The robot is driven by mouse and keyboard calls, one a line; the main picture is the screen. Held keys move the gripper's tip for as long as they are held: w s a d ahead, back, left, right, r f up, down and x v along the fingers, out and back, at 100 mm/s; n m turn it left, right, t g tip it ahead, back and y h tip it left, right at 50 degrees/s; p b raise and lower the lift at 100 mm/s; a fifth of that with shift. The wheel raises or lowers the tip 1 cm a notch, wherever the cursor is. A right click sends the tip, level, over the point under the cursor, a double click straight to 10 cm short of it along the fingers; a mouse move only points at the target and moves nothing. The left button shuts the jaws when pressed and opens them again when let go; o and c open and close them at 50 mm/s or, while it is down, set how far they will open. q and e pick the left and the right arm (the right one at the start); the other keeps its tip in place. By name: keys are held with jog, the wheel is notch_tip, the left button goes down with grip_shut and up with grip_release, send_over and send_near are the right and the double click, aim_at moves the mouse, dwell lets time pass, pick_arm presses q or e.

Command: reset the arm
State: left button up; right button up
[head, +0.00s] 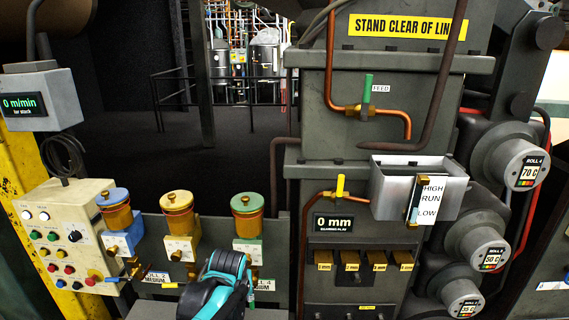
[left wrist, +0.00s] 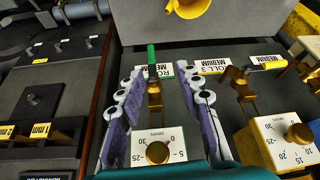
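My left gripper (head: 226,268) is low in the middle of the head view, in front of the green-lidded oiler (head: 247,214) on the grey panel. In the left wrist view my left gripper (left wrist: 160,92) has its two purple-padded fingers spread apart. Between them in the picture are a brass valve with an upright green lever (left wrist: 152,62) and a white drops dial plate (left wrist: 157,150). I cannot tell whether either finger touches the valve, but nothing is clamped. My right gripper is in neither view.
The machine stack with a metal tray (head: 400,185) rises to the right. Roll ends (head: 510,155) jut out at far right.

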pick_arm(q)
jog(key=s+a+r+t, duration=0.1)
jog(key=s+a, duration=0.1)
jog(key=s, duration=0.8)
jog(key=s+a+m+t, duration=0.1)
jog(key=s+a, duration=0.1)
jog(key=s, duration=0.8)
jog(key=shift+s+a+r+h, duration=0.3)
jog(key=shift+s+a+r, duration=0.05)
jog(key=shift+a, duration=0.05)
dwell(0.7)
